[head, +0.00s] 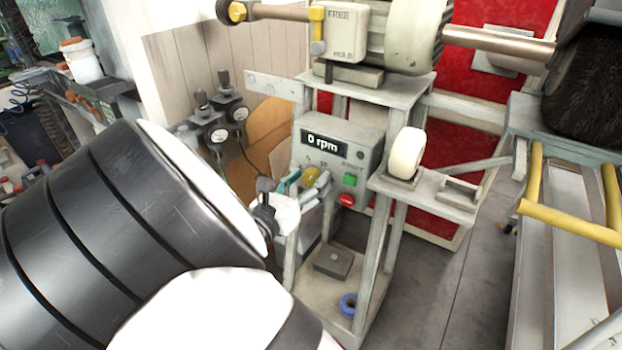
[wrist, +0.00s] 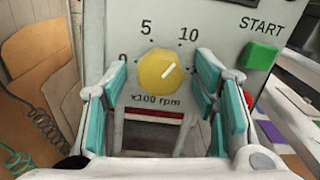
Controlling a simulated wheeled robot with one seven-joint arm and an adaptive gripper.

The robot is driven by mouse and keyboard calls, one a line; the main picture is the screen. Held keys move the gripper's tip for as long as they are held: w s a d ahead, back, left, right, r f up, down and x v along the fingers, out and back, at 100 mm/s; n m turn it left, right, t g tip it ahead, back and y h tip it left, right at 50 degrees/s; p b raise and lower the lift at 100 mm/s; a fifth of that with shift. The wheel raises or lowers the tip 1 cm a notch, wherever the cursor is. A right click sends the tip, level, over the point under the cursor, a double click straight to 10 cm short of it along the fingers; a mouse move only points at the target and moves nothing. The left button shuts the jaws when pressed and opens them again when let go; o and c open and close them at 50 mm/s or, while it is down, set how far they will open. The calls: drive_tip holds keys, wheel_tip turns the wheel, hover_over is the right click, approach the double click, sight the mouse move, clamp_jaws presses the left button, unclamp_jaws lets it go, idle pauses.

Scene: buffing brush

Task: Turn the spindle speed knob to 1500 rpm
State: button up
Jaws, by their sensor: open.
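The yellow speed knob (wrist: 154,72) is on the grey control box (head: 360,140), above the "x100 rpm" label. Its white mark points to the upper right, roughly toward the 10. A 0 at the left, a 5 and a 10 show on the scale; farther marks at the right are hidden by a finger. The display (head: 323,142) reads 0 rpm. My gripper (wrist: 162,78) is open, with its teal pads left and right of the knob and gaps showing on both sides. In the head view, my gripper (head: 305,184) partly covers the knob (head: 311,174).
A green START button (wrist: 261,56) is right of the knob, with a red button (head: 346,200) below it. A white roller (head: 407,153) stands on a ledge at the right. Cabled black devices (head: 212,132) are at the left. A blue ring (head: 348,304) lies on the lower shelf.

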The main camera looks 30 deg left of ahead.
drive_tip(key=shift+c, duration=0.5)
drive_tip(key=c, duration=1.1)
drive_tip(key=shift+o, duration=0.2)
drive_tip(key=shift+m, duration=0.3)
drive_tip(key=m+b, duration=0.1)
drive_tip(key=m, duration=0.1)
drive_tip(key=shift+f+m+b, duration=0.1)
drive_tip(key=shift+m+b, duration=0.2)
drive_tip(key=m+b, duration=0.2)
drive_tip(key=m, duration=0.1)
drive_tip(key=shift+m, duration=0.3)
drive_tip(key=m+b, duration=0.4)
drive_tip(key=shift+m+b, duration=0.3)
drive_tip(key=shift+m, duration=0.4)
